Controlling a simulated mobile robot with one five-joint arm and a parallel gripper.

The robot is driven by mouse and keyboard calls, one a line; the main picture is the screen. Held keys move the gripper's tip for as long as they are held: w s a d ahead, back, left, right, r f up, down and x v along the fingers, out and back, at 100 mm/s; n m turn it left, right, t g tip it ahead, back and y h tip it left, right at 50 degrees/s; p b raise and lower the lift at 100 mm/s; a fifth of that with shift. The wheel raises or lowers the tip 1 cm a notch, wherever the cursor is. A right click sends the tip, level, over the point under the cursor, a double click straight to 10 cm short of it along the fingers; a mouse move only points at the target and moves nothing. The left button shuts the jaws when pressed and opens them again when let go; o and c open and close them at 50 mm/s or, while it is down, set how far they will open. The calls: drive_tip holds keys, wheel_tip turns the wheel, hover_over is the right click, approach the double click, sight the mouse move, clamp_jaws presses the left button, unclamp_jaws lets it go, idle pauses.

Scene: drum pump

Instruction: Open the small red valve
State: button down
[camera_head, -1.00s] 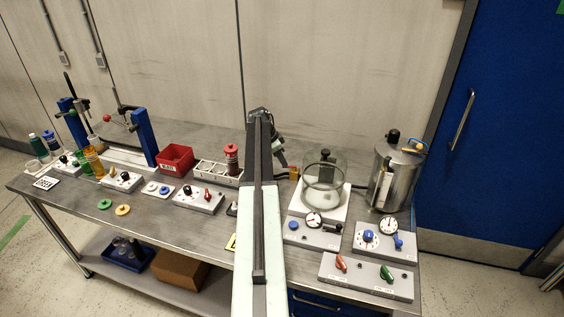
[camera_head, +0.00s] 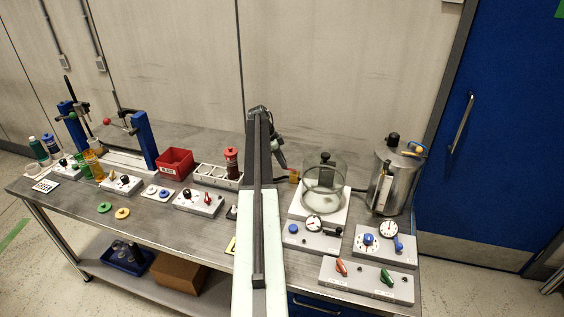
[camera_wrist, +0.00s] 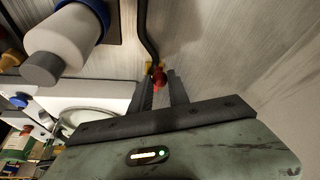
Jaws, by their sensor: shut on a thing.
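The small red valve (camera_wrist: 160,79) shows as a red knob between my fingertips in the wrist view, beside a yellow fitting (camera_wrist: 150,66) and a dark hose. My gripper (camera_wrist: 161,84) is shut on it, with a dark finger on each side. In the head view my gripper (camera_head: 283,166) is behind my arm, at the left of the glass chamber and beside a small brass-coloured fitting (camera_head: 294,175). The valve's lower part and its exact angle are hidden by the fingers.
The glass chamber (camera_head: 324,190) stands right of my gripper, and a steel vessel (camera_head: 389,178) is farther right. Panels with knobs and gauges line the front right of the bench. A white rack (camera_head: 218,178) and a red bin (camera_head: 175,163) are to the left.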

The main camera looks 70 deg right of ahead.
drive_tip(key=c, duration=1.3)
unclamp_jaws()
drive_tip(key=shift+o, duration=0.2)
drive_tip(key=p+v, duration=0.7)
drive_tip(key=v, duration=0.1)
drive_tip(key=shift+f, duration=0.1)
